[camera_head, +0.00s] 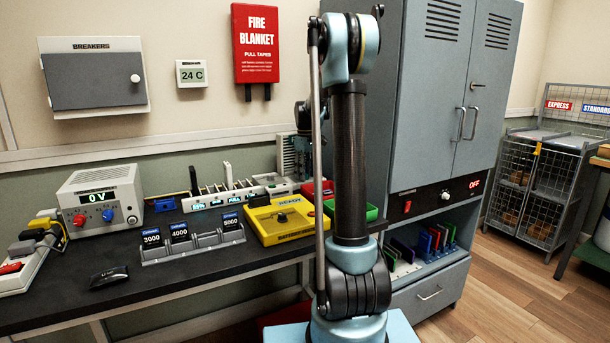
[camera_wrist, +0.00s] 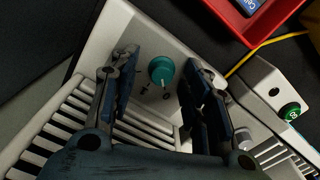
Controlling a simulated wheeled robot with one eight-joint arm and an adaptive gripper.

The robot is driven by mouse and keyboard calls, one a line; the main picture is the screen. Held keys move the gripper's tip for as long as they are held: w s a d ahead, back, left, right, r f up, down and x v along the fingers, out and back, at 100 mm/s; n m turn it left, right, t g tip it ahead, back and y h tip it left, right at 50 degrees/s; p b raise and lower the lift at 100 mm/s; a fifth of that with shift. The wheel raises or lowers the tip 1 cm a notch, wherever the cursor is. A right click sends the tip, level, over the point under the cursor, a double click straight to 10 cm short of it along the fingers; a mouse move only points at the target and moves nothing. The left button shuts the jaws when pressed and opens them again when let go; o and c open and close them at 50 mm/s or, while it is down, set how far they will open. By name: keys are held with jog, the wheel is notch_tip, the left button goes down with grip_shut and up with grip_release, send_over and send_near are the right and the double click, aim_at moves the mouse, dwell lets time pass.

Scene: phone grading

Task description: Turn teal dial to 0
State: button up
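In the wrist view, the teal dial (camera_wrist: 161,70) sits on the end panel of a white slatted unit (camera_wrist: 118,22). A white line shows at the dial's lower edge, and small "I" and "0" marks are printed below it. My gripper (camera_wrist: 159,67) is open, with one dark blue finger on each side of the dial and a visible gap to each. In the head view, my arm hides the gripper and the dial; part of a pale slatted unit (camera_head: 287,157) shows behind it.
A red bin (camera_wrist: 240,22), a yellow cable (camera_wrist: 270,43) and a green button (camera_wrist: 290,112) lie right of the dial in the wrist view. In the head view, a yellow box (camera_head: 268,235) and a grey cabinet (camera_head: 425,110) flank my arm.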

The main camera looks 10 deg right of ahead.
notch_tip(320, 180, up, 12)
dwell(0.8)
